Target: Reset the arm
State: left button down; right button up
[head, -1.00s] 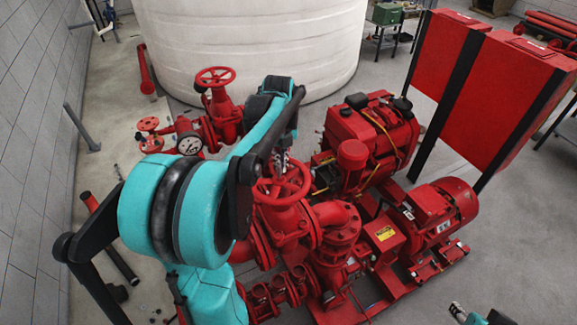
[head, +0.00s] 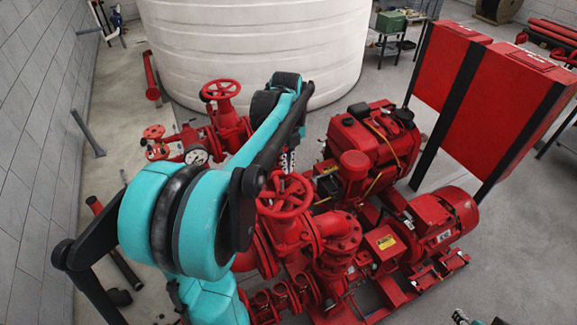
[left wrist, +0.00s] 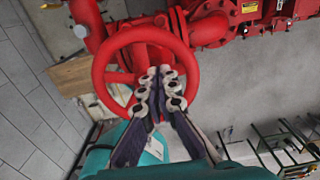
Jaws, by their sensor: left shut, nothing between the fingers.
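My left arm reaches across the pump set in the head view. My left gripper (head: 289,160) hangs from its far end, just beyond a red handwheel (head: 284,195). In the left wrist view, the left gripper (left wrist: 159,74) is shut with nothing between its fingers. Its fingers overlap a large red handwheel (left wrist: 99,62) in that view; no grip on the rim shows. Only a small part of my right arm (head: 468,318) shows at the bottom edge of the head view, and its jaws cannot be made out.
Red valves, pipes and an engine (head: 375,150) crowd the middle. A second handwheel (head: 221,90) stands farther back beside a pressure gauge (head: 196,154). A red motor (head: 443,220) and tall red cabinets (head: 500,100) are at right. A white tank (head: 250,45) is behind.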

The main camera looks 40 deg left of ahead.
pick_arm(q)
jog(key=shift+r+p, duration=0.35)
jog(key=shift+r, duration=0.55)
jog(key=s+d+f+n+t, duration=0.2)
jog(key=s+d+n+t, duration=0.3)
jog(key=d+n, duration=0.6)
jog(key=s+d+f+n+t, duration=0.2)
jog(key=s+d+n, duration=0.6)
jog(key=n, duration=0.4)
notch_tip(320, 180, down, 34)
jog(key=w+b, duration=0.1)
jog(key=b, duration=3.4)
jog(key=shift+d+f, duration=0.2)
jog(key=shift+d, duration=0.25)
jog(key=shift+a, duration=0.1)
